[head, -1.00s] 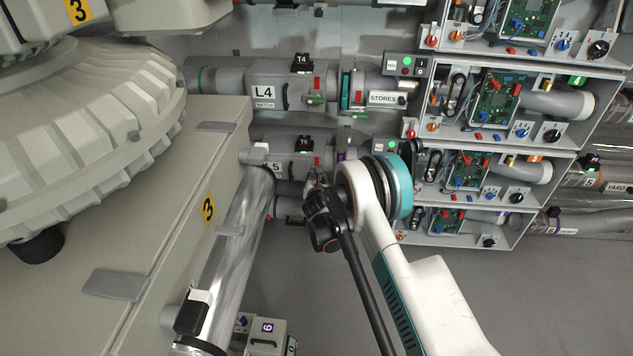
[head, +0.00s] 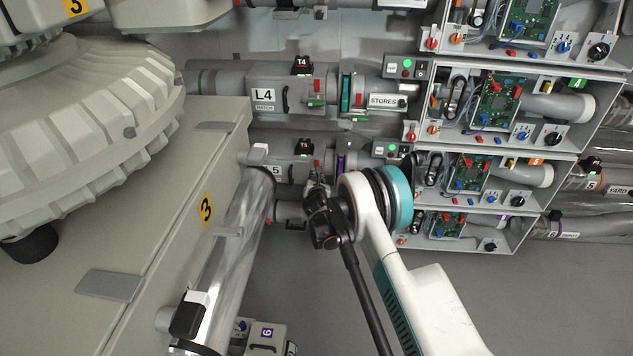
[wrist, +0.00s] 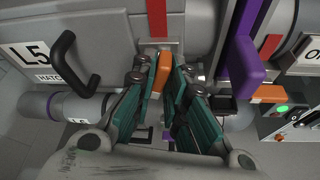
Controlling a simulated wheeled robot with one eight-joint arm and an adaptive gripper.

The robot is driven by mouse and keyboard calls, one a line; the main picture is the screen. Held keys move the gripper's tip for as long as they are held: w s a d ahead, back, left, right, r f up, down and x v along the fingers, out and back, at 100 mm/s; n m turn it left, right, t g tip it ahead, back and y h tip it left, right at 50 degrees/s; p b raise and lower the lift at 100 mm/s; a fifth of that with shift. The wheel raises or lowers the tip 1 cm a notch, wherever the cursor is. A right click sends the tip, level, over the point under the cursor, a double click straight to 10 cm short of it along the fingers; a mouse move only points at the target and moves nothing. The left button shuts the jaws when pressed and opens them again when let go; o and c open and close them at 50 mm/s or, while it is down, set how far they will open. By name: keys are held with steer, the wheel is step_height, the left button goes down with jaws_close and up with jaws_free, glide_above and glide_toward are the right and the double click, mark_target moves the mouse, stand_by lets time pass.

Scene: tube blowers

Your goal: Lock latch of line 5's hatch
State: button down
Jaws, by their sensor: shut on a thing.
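In the wrist view, line 5's hatch (wrist: 100,22) is a grey cover marked L5 HATCH, with a black handle (wrist: 75,62) on it. The orange latch (wrist: 163,73) sits below a red stripe, at the hatch's right part. My gripper (wrist: 162,78) has its teal-padded fingers on both sides of the latch and is shut on it. In the head view, my gripper (head: 317,186) is at line 5's pipe, below the T5 tag (head: 303,147); my arm hides part of the hatch there.
A purple lever (wrist: 245,68) stands just right of my gripper in the wrist view. A control box with a lit green button (wrist: 282,108) is further right. In the head view, line 4's hatch (head: 268,96) lies above, and a large clear tube (head: 240,235) runs close on the left.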

steer(key=shift+d+f+m+t+y, duration=0.1)
steer(key=shift+m+t+y, duration=0.15)
steer(key=shift+m+y, duration=0.75)
steer(key=shift+d+f+m+t+y, duration=0.1)
steer(key=shift+m+t+y, duration=0.3)
steer(key=shift+m, duration=1.1)
steer(key=shift+y, duration=0.3)
steer(key=c, duration=1.7)
jaws_free()
steer(key=shift+o, duration=0.2)
steer(key=shift+s, duration=0.15)
steer(key=v, duration=1.1)
steer(key=shift+s+r, duration=0.2)
steer(key=shift+s, duration=0.15)
